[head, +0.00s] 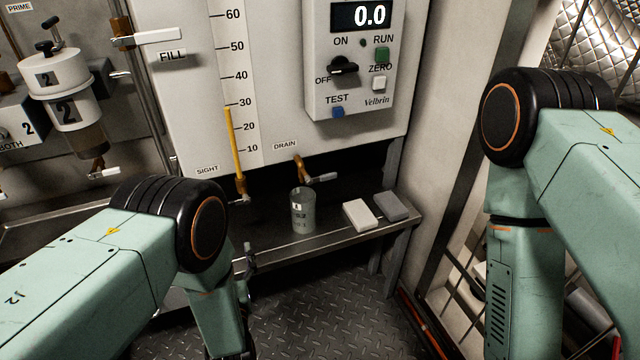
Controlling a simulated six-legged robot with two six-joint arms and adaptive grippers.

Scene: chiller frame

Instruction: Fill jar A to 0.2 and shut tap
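A small grey jar (303,212) with a white label stands upright on the metal shelf, below and close to the drain tap. Its label is too small to read surely. The brass drain tap (300,166) has a pale lever pointing right. A fill tap (124,32) with a long pale lever (152,37) sits at upper left by the FILL label. The display (361,15) reads 0.0. My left arm bends down left of the jar; dark parts that may be its gripper show near the shelf edge, apart from the jar. My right gripper is out of view below the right arm.
A white block (360,215) and a grey block (391,206) lie on the shelf (290,245) right of the jar. The sight tube (232,145) shows amber to nearly 30. The control box (352,60) has a black knob. Canister 2 (68,100) hangs left.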

